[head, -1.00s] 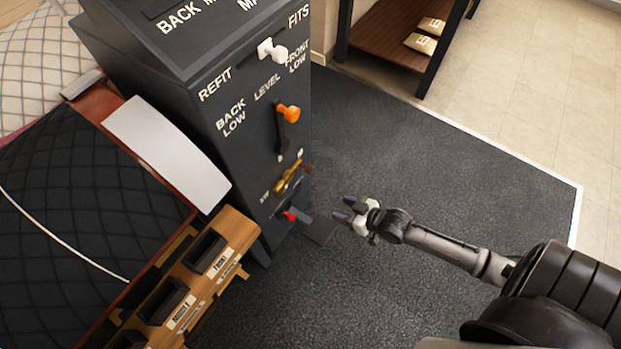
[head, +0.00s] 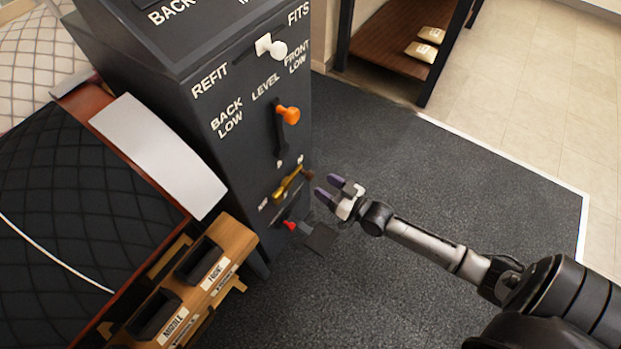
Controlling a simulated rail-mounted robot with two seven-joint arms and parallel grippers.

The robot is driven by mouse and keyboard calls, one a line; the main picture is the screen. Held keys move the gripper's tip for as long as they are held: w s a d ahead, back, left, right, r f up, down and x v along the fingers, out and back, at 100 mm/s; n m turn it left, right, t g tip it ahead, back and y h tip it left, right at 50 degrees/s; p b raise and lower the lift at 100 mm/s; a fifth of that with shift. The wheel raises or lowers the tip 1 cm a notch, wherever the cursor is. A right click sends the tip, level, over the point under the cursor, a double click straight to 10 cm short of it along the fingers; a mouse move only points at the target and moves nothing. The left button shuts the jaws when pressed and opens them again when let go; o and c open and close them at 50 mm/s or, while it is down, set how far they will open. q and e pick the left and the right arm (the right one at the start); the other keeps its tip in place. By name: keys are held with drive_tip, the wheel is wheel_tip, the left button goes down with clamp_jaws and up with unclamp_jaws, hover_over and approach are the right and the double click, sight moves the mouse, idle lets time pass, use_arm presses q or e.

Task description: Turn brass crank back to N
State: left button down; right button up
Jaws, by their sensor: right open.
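The brass crank (head: 288,185) is low on the front of the dark cabinet (head: 240,130). It slants up to the right, and a dark brown knob shows at its upper right end. Small white marks stand around it, too small to read surely. My right gripper (head: 327,188) is open and empty, just right of the crank's knob end, with its fingers pointing left toward it. A small gap seems to part them. My left gripper is not in view.
Above the crank are an orange-knobbed lever (head: 287,115) and a white knob (head: 275,48). A red-tipped lever (head: 290,226) and a dark plate (head: 320,238) lie below. A wooden rack (head: 237,240) stands at lower left. Floor to the right is clear.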

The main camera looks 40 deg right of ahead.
sight(311, 176)
drive_tip(key=shift+w+a+b, duration=0.2)
drive_tip(key=shift+w+b, duration=0.15)
drive_tip(key=shift+w, duration=0.65)
drive_tip(key=shift+w+a+b, duration=0.2)
drive_tip(key=shift+w+b, duration=0.15)
drive_tip(key=shift+w, duration=0.65)
drive_tip(key=shift+w+a+b, duration=0.2)
drive_tip(key=shift+w+b, duration=0.15)
drive_tip(key=shift+w, duration=0.65)
drive_tip(key=shift+c, duration=0.2)
drive_tip(key=c, duration=0.5)
clamp_jaws()
